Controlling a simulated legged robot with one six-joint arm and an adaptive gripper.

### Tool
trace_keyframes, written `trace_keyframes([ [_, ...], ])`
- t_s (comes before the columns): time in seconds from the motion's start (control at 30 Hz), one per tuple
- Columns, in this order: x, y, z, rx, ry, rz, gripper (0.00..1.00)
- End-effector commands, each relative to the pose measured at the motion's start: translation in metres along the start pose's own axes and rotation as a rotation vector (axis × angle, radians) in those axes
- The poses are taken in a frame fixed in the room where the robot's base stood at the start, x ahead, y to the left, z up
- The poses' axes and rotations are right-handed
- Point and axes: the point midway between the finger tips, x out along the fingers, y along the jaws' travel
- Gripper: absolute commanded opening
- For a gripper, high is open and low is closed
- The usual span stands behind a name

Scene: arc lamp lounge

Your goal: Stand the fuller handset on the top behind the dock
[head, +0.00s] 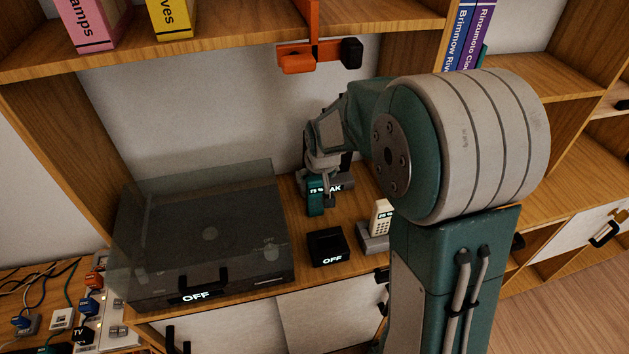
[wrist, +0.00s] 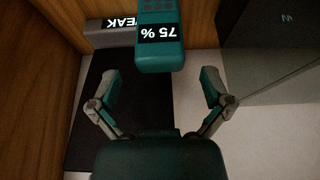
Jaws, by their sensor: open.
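The teal handset (head: 315,200) appears upright on the wooden top, behind a small black dock (head: 327,247) marked OFF. In the wrist view the handset (wrist: 160,52) reads 75 %, upside down. My gripper (head: 323,185) is just above and behind it in the head view, partly covering its label. In the wrist view my gripper (wrist: 160,82) is open, its fingers apart on either side of the handset's near end with gaps showing. A cream handset (head: 381,217) stands in a grey dock (head: 372,240) to the right; its percentage is not clear.
A turntable (head: 200,245) with a clear lid, marked OFF, stands close on the left. A grey block (wrist: 112,35) with a label ending in EAK is near the teal handset. An orange and black fixture (head: 313,58) hangs from the shelf above. My arm hides the top's right part.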

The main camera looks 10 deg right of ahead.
Motion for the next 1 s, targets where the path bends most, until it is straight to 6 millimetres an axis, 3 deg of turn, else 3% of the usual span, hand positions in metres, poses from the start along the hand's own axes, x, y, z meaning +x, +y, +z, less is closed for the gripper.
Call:
trace_keyframes([
  [0.3, -0.062, 0.000, 0.000, 0.000, 0.002, 0.000, 0.99],
  [0.63, -0.092, 0.000, 0.005, 0.000, 0.003, 0.000, 0.99],
  [1.0, -0.165, 0.001, 0.056, 0.000, 0.035, 0.000, 0.99],
])
